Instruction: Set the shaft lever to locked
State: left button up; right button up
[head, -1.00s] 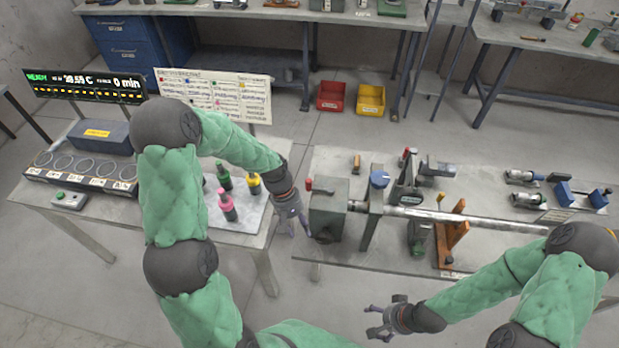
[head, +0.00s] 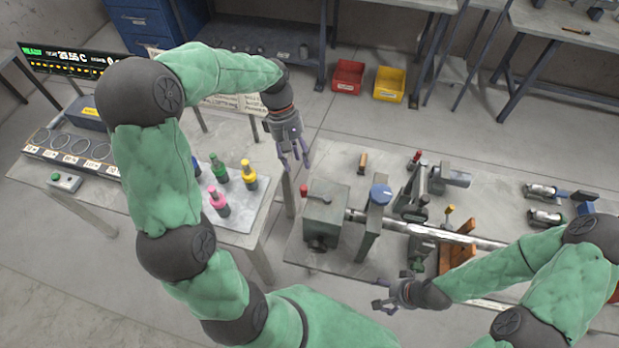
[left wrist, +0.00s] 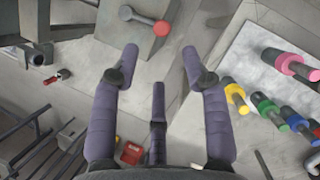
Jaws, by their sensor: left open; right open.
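A lever with a red knob (head: 304,190) stands on the grey box (head: 325,212) at the left end of the long metal shaft (head: 430,231). In the left wrist view a lever with a red knob (left wrist: 160,27) lies just beyond my fingertips. My left gripper (head: 296,163) is open and empty, above and behind the box, apart from the lever; its spread fingers show in the left wrist view (left wrist: 160,52). My right gripper (head: 379,294) is open and empty in front of the shaft bench. No lock marking is readable.
An orange bracket (head: 459,253) and another red-topped lever (head: 415,158) are further right. Red (head: 348,76) and yellow (head: 390,83) bins sit on the floor behind.

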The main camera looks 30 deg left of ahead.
aim_at(303, 187)
pick_arm(q)
jog(key=b+x, duration=0.1)
jog(key=x, duration=0.9)
jog(key=shift+s+f, duration=0.2)
jog(key=shift+c, duration=0.3)
